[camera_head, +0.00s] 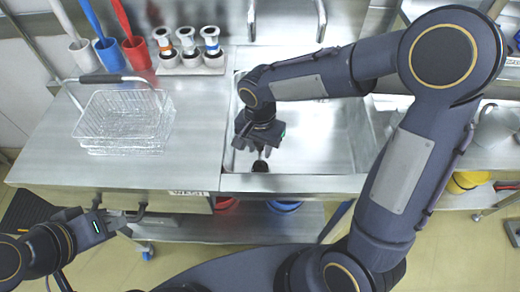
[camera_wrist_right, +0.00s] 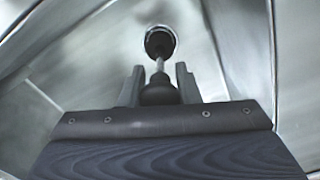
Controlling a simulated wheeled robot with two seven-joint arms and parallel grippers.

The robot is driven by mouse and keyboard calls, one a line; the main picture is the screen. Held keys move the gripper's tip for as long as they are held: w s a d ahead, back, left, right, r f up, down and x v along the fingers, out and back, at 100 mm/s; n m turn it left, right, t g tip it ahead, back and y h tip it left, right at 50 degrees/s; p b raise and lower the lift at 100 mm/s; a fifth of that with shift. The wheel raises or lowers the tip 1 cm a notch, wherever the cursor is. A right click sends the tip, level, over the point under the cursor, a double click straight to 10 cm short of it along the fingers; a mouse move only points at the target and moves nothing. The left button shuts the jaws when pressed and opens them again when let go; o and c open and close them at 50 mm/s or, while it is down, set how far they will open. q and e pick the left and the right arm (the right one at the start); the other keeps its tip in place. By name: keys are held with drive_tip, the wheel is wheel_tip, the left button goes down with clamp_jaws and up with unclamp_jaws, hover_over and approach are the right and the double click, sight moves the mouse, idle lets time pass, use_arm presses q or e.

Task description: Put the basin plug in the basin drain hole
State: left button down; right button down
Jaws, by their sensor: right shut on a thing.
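The basin (camera_head: 330,140) is a steel sink right of the counter. My right gripper (camera_head: 262,150) reaches down into its left part, fingers pointing toward the front. It is shut on the basin plug, which has a dark knob, a thin metal stem and a round black end (camera_head: 260,166). In the right wrist view the knob sits between the fingertips (camera_wrist_right: 158,88) and the plug's black end (camera_wrist_right: 160,42) lies beyond. The drain hole is not clearly visible; I cannot tell if the plug's end is over it or in it. My left gripper (camera_head: 120,220) is near the counter's front edge, its opening unclear.
A wire basket (camera_head: 125,120) stands on the steel counter (camera_head: 190,135). Brushes in holders (camera_head: 135,50) and a rack of several bottles (camera_head: 188,50) are at the back. The basin has a raised rim and a tap (camera_head: 320,20) behind. The basin's right part is clear.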

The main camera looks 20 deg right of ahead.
drive_tip(key=shift+f, duration=0.65)
drive_tip(key=shift+f, duration=0.1)
drive_tip(key=c, duration=1.5)
unclamp_jaws()
drive_tip(key=shift+f, duration=0.1)
drive_tip(key=o, duration=0.4)
drive_tip(key=shift+o, duration=0.2)
